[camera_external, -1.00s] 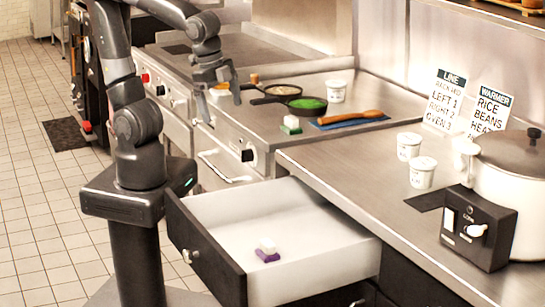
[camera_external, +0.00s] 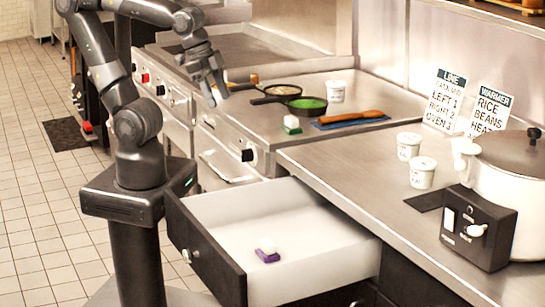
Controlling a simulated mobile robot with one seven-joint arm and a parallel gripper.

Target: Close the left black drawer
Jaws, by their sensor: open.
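The left black drawer (camera_external: 207,248) is pulled far out from under the steel counter, with a black front, a small round knob (camera_external: 190,256) and a white inside. A small purple-and-white item (camera_external: 267,250) lies on its floor. My gripper (camera_external: 218,96) is open and empty, high above the stove area and well behind and above the drawer, apart from it. My arm's column stands at the left, beside the drawer's front.
White cups (camera_external: 408,146), signs and a large pot (camera_external: 505,185) stand on the right counter.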

